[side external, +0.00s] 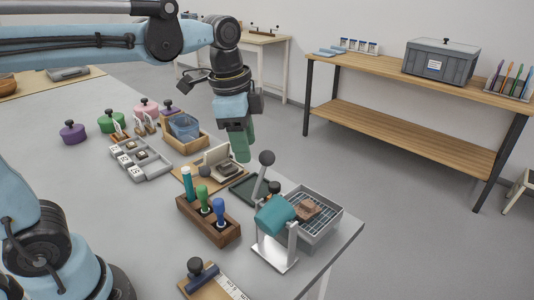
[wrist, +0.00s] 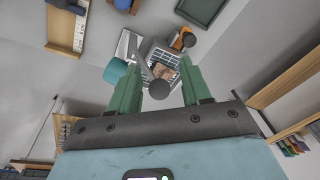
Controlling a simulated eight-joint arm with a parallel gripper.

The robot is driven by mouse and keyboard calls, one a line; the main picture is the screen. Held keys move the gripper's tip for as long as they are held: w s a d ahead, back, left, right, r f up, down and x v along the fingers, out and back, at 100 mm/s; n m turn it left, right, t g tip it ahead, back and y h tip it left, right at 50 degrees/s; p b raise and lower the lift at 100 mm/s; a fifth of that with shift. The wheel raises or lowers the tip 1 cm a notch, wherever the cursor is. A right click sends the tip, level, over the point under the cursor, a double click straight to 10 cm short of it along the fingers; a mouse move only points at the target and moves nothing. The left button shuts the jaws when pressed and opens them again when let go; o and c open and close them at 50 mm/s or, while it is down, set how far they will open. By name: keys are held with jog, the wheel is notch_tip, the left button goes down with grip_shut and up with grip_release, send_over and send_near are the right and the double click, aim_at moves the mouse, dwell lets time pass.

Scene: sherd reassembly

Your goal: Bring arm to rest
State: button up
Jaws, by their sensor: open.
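My gripper (side external: 240,146) hangs above the table with its green fingers pointing down, over the area behind the dark green tray (side external: 250,190). In the wrist view my gripper (wrist: 160,85) has its two green fingers apart with nothing held between them. Beyond the fingers in that view are the grey basket with a brown sherd (wrist: 163,70) and a dark round knob (wrist: 159,89). In the side view the brown sherd (side external: 307,207) lies on the grid of the grey basket (side external: 325,232).
A wooden block (side external: 215,232) holds several colored-handled tools. A wooden box (side external: 184,143), a grey sorting tray (side external: 150,171) and several lidded pots (side external: 73,132) lie left. A shelf (side external: 420,80) stands behind.

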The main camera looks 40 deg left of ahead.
jog(key=s+a+f+n+t, duration=0.3)
jog(key=s+f+n+t, duration=0.2)
jog(key=n, duration=0.5)
jog(key=shift+s+a+f, duration=0.35)
jog(key=shift+a+f, duration=0.05)
jog(key=shift+f, duration=0.35)
dwell(3.4)
jog(key=w+d+r+m+g, duration=0.2)
jog(key=r+m, duration=0.1)
jog(key=m, duration=0.2)
jog(key=w+d+r+m+g, duration=0.2)
jog(key=w+r+m, duration=0.1)
jog(key=m, duration=0.2)
jog(key=w+d+r+m+g, duration=0.2)
jog(key=r+m, duration=0.1)
jog(key=m, duration=0.3)
jog(key=shift+w+d, duration=0.25)
jog(key=shift+d, duration=0.1)
jog(key=shift+w+d+r+m+g, duration=0.15)
jog(key=shift+w+d+m+g, duration=0.2)
jog(key=shift+m, duration=0.55)
